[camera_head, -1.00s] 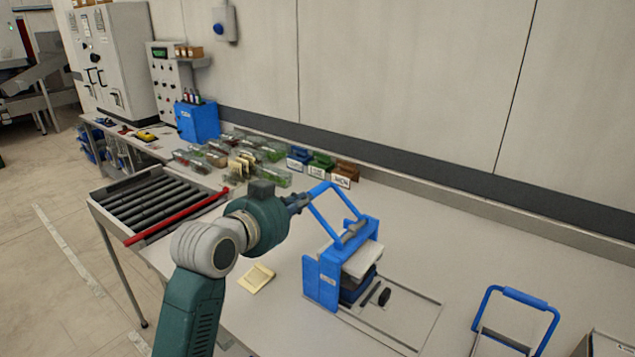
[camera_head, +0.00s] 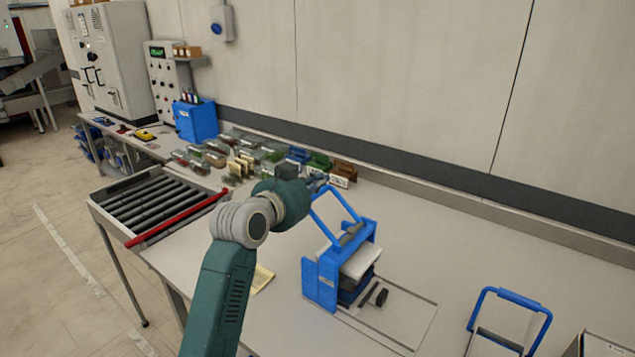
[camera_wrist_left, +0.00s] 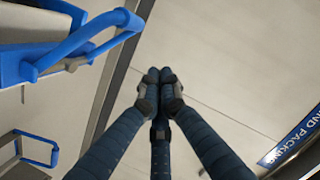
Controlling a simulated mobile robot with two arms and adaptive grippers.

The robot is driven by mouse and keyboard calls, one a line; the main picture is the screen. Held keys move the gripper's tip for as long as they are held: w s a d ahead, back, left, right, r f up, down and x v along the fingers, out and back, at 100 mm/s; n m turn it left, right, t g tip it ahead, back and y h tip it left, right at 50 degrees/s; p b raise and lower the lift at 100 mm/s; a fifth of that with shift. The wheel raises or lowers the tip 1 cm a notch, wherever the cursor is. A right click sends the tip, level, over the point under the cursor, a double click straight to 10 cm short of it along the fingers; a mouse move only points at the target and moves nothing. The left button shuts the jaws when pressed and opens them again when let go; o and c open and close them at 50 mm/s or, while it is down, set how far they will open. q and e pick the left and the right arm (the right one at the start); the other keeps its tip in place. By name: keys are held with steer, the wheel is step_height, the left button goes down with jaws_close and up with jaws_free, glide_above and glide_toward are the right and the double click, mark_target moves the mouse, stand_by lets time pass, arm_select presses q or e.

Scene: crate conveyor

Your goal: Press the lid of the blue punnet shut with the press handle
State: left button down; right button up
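The blue press (camera_head: 320,280) stands on the table with its pale plate (camera_head: 362,260) under the frame. Its blue handle (camera_head: 350,205) is raised and leans up and left; it also shows at the upper left in the left wrist view (camera_wrist_left: 92,38). A dark and blue shape (camera_head: 358,288) lies under the plate; I cannot make out the punnet or its lid clearly. My left gripper (camera_head: 322,181) is beside the handle's upper end. In the left wrist view its fingertips (camera_wrist_left: 159,76) are together, empty and apart from the handle. My right gripper is not in view.
A black knob (camera_head: 380,297) sits in front of the press. Another blue handle (camera_head: 525,298) stands at the lower right. A roller conveyor with a red bar (camera_head: 180,220) is at the left. Several punnets and small coloured bins (camera_head: 320,162) line the back.

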arm_select(q)
steer(key=w+f+p, duration=0.2)
steer(key=w+f, duration=0.2)
steer(key=shift+a, duration=0.2)
steer(key=shift+f, duration=0.1)
